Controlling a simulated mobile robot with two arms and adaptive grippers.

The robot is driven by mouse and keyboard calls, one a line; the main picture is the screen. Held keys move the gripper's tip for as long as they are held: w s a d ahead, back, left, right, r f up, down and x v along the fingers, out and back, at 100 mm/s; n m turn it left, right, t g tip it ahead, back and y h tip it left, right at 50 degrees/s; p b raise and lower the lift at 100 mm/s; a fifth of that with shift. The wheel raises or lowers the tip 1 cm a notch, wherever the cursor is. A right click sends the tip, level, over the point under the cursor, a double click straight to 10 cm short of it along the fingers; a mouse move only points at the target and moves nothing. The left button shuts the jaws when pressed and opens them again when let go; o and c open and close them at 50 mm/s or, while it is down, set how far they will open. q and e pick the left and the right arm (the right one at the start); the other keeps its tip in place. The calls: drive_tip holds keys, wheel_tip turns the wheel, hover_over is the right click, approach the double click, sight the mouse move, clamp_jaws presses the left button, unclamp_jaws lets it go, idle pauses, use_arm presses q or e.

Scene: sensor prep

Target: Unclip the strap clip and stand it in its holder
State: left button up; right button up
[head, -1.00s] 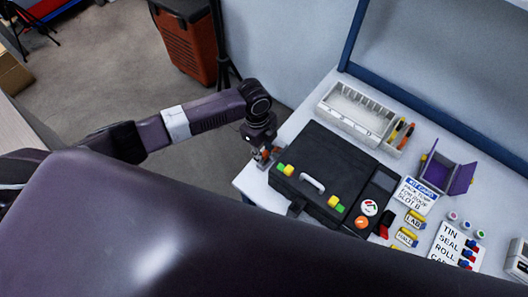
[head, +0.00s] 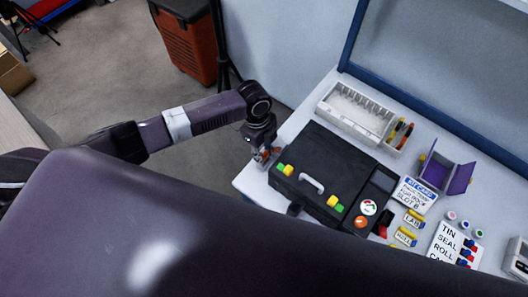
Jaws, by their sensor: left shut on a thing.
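My left gripper (head: 264,157) is at the left corner of the black case (head: 332,160), its fingers pointing down by the case's edge. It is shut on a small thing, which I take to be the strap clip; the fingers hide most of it. I cannot tell whether the clip is still fastened. A long white rack (head: 352,118) with several slots and letters on its front stands behind the case; I cannot tell for certain that it is the clip's holder. My right gripper is not in view.
The case has a pale handle (head: 312,183) and yellow and green blocks. To the right are a kit card (head: 414,195), an open purple stand (head: 448,174), yellow-marked labels and a word board (head: 452,243). A blue-framed panel bounds the back. My own purple arm covers the foreground.

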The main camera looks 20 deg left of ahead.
use_arm(q)
drive_tip(key=shift+f, duration=0.6)
idle(1.8)
drive_tip(key=o, duration=1.2)
drive_tip(key=shift+r, duration=0.1)
wheel_tip(320, 180, up, 7)
drive_tip(key=p, duration=0.7)
drive_tip(key=shift+p, duration=0.3)
idle(0.4)
